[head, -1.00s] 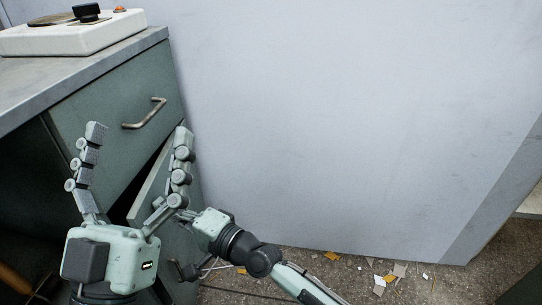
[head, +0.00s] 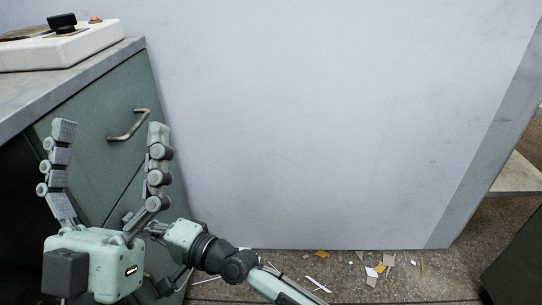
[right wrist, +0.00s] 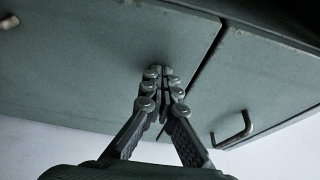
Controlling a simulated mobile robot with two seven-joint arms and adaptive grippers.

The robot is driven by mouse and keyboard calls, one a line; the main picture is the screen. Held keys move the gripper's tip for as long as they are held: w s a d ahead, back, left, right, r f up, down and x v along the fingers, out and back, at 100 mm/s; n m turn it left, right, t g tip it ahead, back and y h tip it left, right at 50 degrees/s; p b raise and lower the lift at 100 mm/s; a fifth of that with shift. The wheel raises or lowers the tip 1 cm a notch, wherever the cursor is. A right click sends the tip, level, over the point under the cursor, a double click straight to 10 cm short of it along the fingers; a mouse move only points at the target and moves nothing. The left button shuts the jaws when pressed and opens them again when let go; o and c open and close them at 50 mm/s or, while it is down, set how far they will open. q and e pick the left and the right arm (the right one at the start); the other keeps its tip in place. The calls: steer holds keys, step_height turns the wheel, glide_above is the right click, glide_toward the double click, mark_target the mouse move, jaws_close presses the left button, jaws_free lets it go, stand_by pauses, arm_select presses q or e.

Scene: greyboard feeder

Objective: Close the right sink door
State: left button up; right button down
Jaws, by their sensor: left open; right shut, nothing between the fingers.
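The door is the green lower panel (head: 128,198) of the cabinet at left, below the drawer front (head: 95,150) with its metal handle (head: 128,125). It looks nearly flush, with a thin seam above it. My right gripper (head: 130,217) is at this panel, partly hidden behind my left one. In the right wrist view the door (right wrist: 100,75) fills the middle, and my right gripper (right wrist: 162,72) is shut and empty, its tips at or very near the door face. My left gripper (head: 111,130) is open and empty, fingers up in front of the cabinet.
A large pale wall panel (head: 320,120) is right of the cabinet. Scraps (head: 375,270) litter the floor. A dark green piece (head: 515,265) is at lower right.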

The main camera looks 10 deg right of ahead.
steer(key=shift+s+a+r, duration=0.1)
steer(key=shift+a+r, duration=0.2)
steer(key=shift+a, duration=0.25)
steer(key=v, duration=1.3)
steer(key=shift+w+d+f, duration=0.2)
steer(key=shift+w+f, duration=0.1)
